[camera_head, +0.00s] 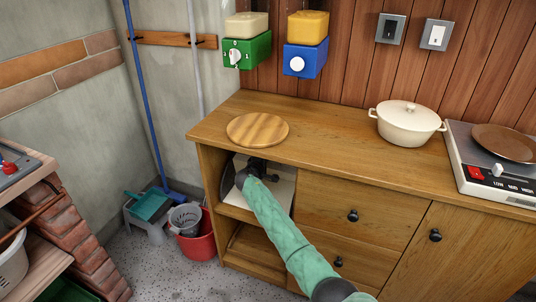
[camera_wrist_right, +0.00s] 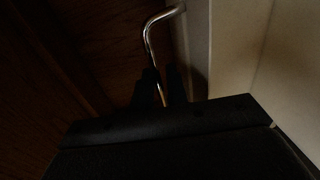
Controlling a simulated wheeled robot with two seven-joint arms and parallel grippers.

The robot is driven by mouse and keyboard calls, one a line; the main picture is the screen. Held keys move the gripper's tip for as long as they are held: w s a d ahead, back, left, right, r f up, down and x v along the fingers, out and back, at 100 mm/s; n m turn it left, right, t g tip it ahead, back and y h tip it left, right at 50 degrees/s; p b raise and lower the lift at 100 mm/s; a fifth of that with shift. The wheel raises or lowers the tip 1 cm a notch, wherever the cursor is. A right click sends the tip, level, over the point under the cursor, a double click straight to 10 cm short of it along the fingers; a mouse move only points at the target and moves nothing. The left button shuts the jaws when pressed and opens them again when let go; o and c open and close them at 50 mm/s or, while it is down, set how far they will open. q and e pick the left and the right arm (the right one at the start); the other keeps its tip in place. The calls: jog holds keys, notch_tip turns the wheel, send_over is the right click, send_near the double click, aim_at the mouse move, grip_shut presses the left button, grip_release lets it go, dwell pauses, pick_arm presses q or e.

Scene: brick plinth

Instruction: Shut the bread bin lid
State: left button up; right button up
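A cream, box-like body (camera_head: 283,190), which looks like the bread bin, sits in the open left compartment of the wooden cabinet. My right arm in its green sleeve covers much of it, so how far its lid is open cannot be told. My right gripper (camera_head: 254,166) is inside the compartment, under the cabinet top. The dark right wrist view shows a bent chrome handle (camera_wrist_right: 152,38) beside a pale panel (camera_wrist_right: 235,50). The handle's lower end runs between the close-set fingertips of my right gripper (camera_wrist_right: 161,80), which look shut on it. My left gripper is in neither view.
The cabinet top (camera_head: 330,135) is just above my right gripper. On it are a round wooden board (camera_head: 257,129), a cream pot (camera_head: 407,122) and a hot plate (camera_head: 490,160) with a pan. A red bucket (camera_head: 200,243) stands left of the cabinet.

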jog(key=shift+w+d, duration=0.2)
jog(key=shift+w, duration=0.5)
grip_shut()
jog(key=shift+s+f, duration=0.1)
